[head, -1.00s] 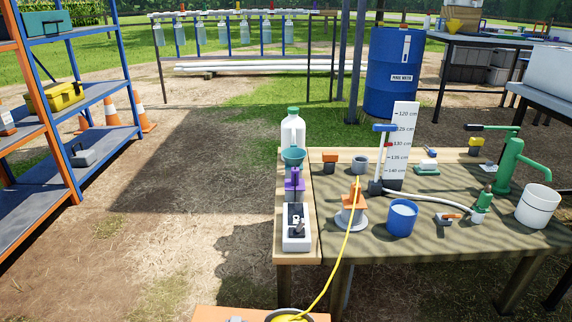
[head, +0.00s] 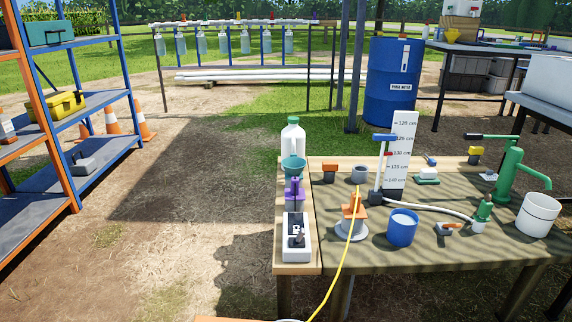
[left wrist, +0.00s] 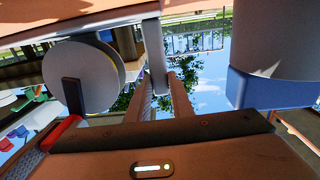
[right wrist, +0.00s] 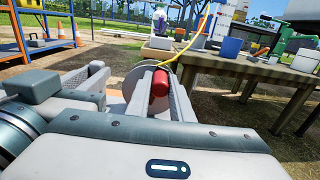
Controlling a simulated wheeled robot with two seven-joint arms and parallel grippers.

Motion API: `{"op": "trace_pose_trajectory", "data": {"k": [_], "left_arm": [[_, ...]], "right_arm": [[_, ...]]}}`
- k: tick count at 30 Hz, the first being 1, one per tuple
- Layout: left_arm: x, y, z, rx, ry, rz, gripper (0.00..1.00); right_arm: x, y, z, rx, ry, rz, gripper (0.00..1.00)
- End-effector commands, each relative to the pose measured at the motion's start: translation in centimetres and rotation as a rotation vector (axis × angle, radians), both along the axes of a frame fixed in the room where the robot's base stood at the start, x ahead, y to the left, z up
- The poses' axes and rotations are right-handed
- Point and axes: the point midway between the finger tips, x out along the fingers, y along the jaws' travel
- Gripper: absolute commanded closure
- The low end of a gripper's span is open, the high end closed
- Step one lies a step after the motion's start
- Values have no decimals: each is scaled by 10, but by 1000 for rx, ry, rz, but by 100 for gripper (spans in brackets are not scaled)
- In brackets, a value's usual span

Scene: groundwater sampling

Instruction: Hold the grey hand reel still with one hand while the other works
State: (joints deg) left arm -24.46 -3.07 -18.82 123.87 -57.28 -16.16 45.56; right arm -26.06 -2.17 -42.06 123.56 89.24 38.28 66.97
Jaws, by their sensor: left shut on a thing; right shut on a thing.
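The grey hand reel shows in the left wrist view as a round grey disc (left wrist: 88,76) with a black crank arm (left wrist: 72,94) and a red knob (left wrist: 62,131). My left gripper (left wrist: 158,84) is shut on a grey post (left wrist: 155,50) beside the disc. In the right wrist view my right gripper (right wrist: 133,76) is shut on the red crank knob (right wrist: 159,84), with the disc (right wrist: 133,68) behind it. A yellow line (head: 345,262) runs from the reel to an orange-topped grey fitting (head: 352,212) on the table. Neither gripper shows in the head view, where the reel is almost wholly cut off below.
The table (head: 440,262) carries a blue bucket (head: 402,227), a white bucket (head: 538,214), a green hand pump (head: 510,166) and a scale board (head: 400,150). A shelf rack (head: 85,100) stands at left. The ground (head: 170,225) between rack and table is open.

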Motion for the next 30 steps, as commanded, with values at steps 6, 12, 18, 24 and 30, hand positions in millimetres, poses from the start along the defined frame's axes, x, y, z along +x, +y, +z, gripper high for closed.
{"op": "trace_pose_trajectory", "data": {"k": [6,12,18,24,30], "left_arm": [[0,-1,0,-1,-1,-2,100],[0,-1,0,-1,-1,-2,100],[0,-1,0,-1,-1,-1,100],[0,-1,0,-1,-1,-1,100],[0,0,0,-1,-1,-1,100]], "right_arm": [[0,0,-1,-1,1,1,58],[0,0,-1,-1,1,1,58],[0,-5,-3,-2,1,0,58],[-1,-20,-12,-5,1,1,58],[-1,-35,-37,-7,1,2,58]]}}
